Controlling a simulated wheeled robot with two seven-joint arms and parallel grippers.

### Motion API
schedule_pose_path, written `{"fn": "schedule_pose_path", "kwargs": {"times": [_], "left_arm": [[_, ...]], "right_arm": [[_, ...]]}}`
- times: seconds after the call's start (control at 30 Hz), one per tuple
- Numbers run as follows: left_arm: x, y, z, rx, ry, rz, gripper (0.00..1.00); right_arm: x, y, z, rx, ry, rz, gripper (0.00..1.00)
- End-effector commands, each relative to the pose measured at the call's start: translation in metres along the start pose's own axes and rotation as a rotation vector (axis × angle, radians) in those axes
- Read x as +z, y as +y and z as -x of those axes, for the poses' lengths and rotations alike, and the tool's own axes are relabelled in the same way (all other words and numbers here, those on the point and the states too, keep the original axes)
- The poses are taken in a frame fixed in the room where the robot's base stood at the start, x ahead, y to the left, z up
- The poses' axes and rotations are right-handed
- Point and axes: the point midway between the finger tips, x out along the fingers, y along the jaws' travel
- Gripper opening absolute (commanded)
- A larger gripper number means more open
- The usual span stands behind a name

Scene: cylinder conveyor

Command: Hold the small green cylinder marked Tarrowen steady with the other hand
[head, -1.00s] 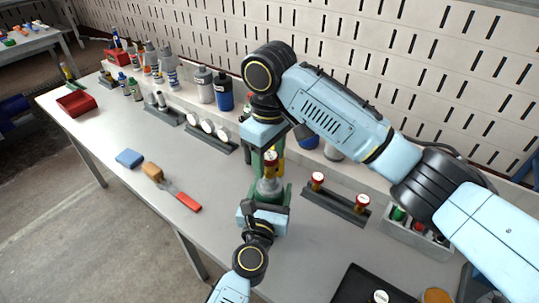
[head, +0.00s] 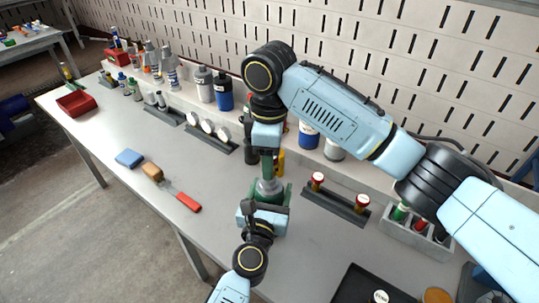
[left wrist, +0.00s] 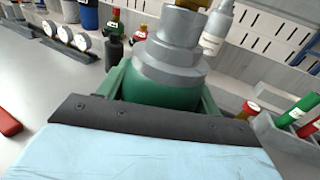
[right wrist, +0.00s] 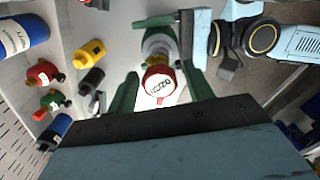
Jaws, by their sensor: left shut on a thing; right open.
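The small green cylinder with a grey shoulder (head: 266,188) stands upright on the bench in my left gripper (head: 268,203). In the left wrist view, the green fingers close around the cylinder's green body (left wrist: 160,95). My right gripper (head: 268,170) is above it, pointing down. In the right wrist view, the open right fingers (right wrist: 161,92) lie on either side of a red-and-white cap (right wrist: 158,86) on top of the cylinder, apart from it. The cap's lettering is too small to read surely. The head view hides the cap behind the right gripper. I cannot read a Tarrowen mark.
A dark rack (head: 338,208) with two red-topped brass valves stands to the right. A black tray (head: 360,286) lies at the front right. A red-handled brush (head: 187,201) and blue sponge (head: 129,158) lie left.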

Motion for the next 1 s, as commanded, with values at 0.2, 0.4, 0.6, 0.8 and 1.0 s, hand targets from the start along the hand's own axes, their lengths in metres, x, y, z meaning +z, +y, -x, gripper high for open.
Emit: {"fn": "schedule_pose_path", "kwargs": {"times": [0.2, 0.4, 0.6, 0.8, 1.0], "left_arm": [[-0.0009, -0.0003, 0.0004, -0.001, 0.002, 0.000, 0.37], [-0.0009, -0.0003, 0.0004, -0.001, 0.002, 0.000, 0.37], [-0.0009, -0.0003, 0.0004, -0.001, 0.002, 0.000, 0.37], [-0.0010, -0.0003, 0.0004, -0.001, 0.002, 0.000, 0.37], [-0.0010, -0.0004, 0.0004, -0.001, 0.002, 0.000, 0.37]], "right_arm": [[0.0003, 0.0001, 0.0000, 0.000, -0.001, 0.107, 0.51], [0.0002, 0.0003, 0.0002, 0.001, 0.000, 0.375, 0.51], [0.0001, 0.0001, 0.0001, 0.000, 0.001, 0.518, 0.51], [0.0001, 0.0000, 0.0000, -0.001, 0.001, 0.523, 0.51], [0.0003, 0.0002, 0.0001, 0.000, 0.000, 0.595, 0.51]]}}
